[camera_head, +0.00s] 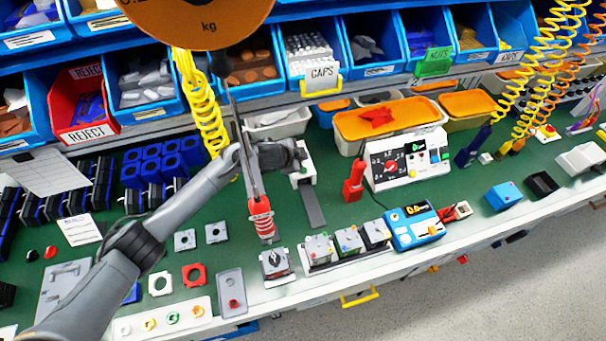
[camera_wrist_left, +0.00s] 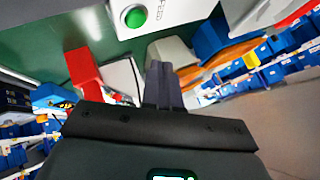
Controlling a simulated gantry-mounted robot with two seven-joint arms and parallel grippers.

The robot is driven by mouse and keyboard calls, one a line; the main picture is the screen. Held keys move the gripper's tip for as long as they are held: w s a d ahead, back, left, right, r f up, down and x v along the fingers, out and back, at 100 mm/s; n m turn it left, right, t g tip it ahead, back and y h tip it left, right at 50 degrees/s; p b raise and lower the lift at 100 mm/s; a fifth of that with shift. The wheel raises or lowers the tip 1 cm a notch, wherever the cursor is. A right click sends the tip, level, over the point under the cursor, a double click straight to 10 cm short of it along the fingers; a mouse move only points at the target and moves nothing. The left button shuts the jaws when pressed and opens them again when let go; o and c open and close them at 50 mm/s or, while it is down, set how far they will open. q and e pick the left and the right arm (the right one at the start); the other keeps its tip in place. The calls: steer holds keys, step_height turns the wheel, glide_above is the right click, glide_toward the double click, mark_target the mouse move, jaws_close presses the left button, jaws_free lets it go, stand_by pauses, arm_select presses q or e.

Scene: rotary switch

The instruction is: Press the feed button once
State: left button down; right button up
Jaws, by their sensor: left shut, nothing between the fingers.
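The feed button is a round green button (camera_wrist_left: 134,17) on a white housing (camera_wrist_left: 185,10) with partly visible lettering, at the top of the left wrist view. In the head view, a small white device (camera_head: 308,172) with a grey strip in front stands beside my gripper; the button cannot be made out there. My left gripper (camera_head: 300,156) is at the back of that device, partly covering it. In the left wrist view its dark fingers (camera_wrist_left: 159,68) are together and empty, apart from the green button. My right gripper is not in view.
A red bottle-like object (camera_head: 354,182) and a white dial panel (camera_head: 408,160) stand to the right. Trays (camera_head: 275,125) and blue bins line the back. Some green bench is bare near the grey strip.

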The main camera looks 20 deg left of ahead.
mark_target(302, 172)
arm_select(q)
step_height(302, 172, down, 3)
steer(key=shift+f+b, duration=0.15)
steer(key=shift+b, duration=0.6)
steer(key=shift+f, duration=0.1)
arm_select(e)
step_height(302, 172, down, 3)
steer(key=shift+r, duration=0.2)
arm_select(q)
steer(key=shift+f, duration=0.25)
stand_by(0.9)
steer(key=shift+f, duration=0.2)
steer(key=shift+f+b, duration=0.3)
steer(key=shift+f, duration=0.15)
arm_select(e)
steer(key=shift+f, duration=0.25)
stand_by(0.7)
arm_select(q)
steer(key=shift+r, duration=0.1)
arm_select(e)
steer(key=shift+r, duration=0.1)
arm_select(q)
steer(key=shift+r+p, duration=0.75)
steer(key=shift+p, duration=0.25)
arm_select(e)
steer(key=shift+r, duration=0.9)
arm_select(q)
steer(key=shift+r, duration=0.1)
